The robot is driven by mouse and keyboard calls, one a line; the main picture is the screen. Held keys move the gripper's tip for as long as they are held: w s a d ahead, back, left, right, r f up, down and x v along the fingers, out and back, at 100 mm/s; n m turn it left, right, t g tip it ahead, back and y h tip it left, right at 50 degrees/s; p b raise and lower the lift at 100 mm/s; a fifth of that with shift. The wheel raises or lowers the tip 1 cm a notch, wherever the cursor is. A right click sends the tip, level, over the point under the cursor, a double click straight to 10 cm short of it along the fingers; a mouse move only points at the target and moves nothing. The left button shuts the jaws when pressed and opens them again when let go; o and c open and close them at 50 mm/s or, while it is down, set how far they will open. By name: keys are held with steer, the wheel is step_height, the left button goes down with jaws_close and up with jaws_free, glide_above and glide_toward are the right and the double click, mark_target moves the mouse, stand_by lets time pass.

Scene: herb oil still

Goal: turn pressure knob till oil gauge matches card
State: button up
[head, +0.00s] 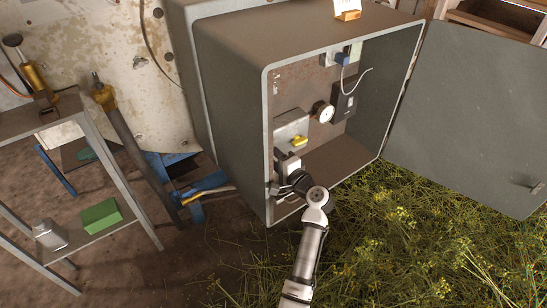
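A round white-faced gauge (325,113) is mounted inside the open grey cabinet (232,60); its needle and marks are too small to read. A yellow knob-like part (299,141) sits on a grey box (291,127) to the left of and below the gauge. I cannot tell whether it is the pressure knob. A small white card (346,6) stands in a yellow-orange holder on top of the cabinet, cut off by the picture's top edge. My gripper (284,164) is at the cabinet's lower left, just below the grey box. Its fingers are too small and dark to read.
The cabinet door (470,110) hangs wide open on the right. A dark box (345,97) with cables is on the inner wall. A metal shelf rack (124,180) with a green block (101,215) stands at left. Grass covers the ground at lower right.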

steer(key=p+v, duration=0.2)
steer(key=v, duration=1.1)
steer(key=shift+s+d, duration=0.3)
stand_by(1.7)
